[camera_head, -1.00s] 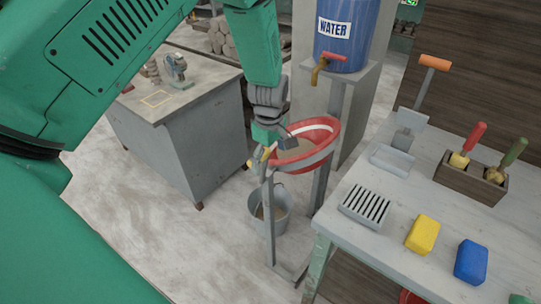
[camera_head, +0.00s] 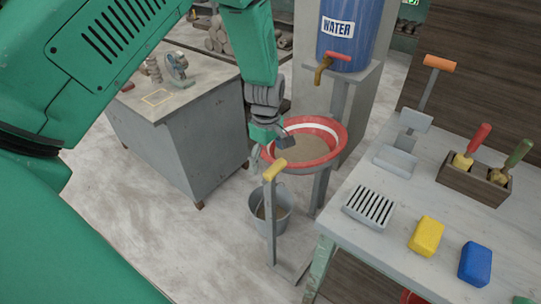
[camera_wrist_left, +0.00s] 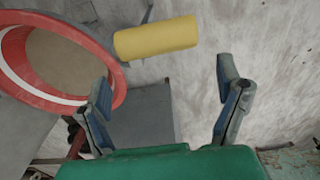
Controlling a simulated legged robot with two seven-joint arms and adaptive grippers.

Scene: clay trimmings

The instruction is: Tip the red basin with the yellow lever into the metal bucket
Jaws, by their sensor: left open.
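The red basin (camera_head: 335,150) with a white band sits nearly level on its stand, with grey-brown material inside. It also shows at the left of the left wrist view (camera_wrist_left: 75,95). The yellow lever (camera_head: 274,170) is at the basin's front left; in the left wrist view the yellow lever (camera_wrist_left: 155,37) lies beyond my fingertips. My left gripper (camera_head: 270,149) is open and empty beside the basin's left rim, just behind the lever. In the left wrist view its fingers (camera_wrist_left: 164,75) are spread apart. The metal bucket (camera_head: 283,221) stands on the floor below, partly hidden by the stand. My right gripper is out of view.
A grey worktable (camera_head: 365,236) at the right holds a slotted rack (camera_head: 369,206), yellow (camera_head: 426,235) and blue (camera_head: 474,263) blocks and a tool holder (camera_head: 462,186). A blue water barrel (camera_head: 346,48) stands behind the basin. A grey cabinet (camera_head: 178,140) is at left.

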